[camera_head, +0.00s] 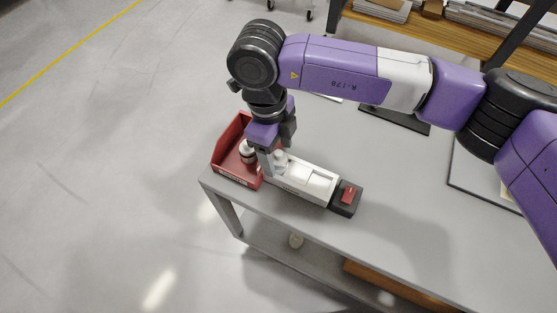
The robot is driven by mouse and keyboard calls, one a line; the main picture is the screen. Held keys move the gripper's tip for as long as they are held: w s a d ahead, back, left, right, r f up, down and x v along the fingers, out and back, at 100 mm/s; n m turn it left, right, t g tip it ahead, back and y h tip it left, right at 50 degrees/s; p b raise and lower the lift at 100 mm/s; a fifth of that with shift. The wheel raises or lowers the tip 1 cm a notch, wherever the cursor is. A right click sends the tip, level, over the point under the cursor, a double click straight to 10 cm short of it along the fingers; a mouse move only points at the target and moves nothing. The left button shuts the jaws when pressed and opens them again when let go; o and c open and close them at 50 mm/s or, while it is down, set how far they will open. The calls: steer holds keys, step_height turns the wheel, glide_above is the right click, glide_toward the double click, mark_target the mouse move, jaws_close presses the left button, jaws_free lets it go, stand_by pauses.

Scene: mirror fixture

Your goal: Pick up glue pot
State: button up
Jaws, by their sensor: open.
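Another pale rounded thing (280,159) shows at the left end of the white tray (313,184), partly hidden by my gripper. I cannot tell for certain which of them is the glue pot. My gripper (272,164) points down over the place where the bin and the tray meet. It is open, and one finger hides part of what is behind it. Whether it touches anything is unclear.
A dark block with a red top (347,195) sits at the tray's right end. A dark flat item (398,120) lies behind my arm.

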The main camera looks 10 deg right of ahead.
steer(key=shift+f, duration=0.45)
jaws_close()
steer(key=shift+r, duration=0.15)
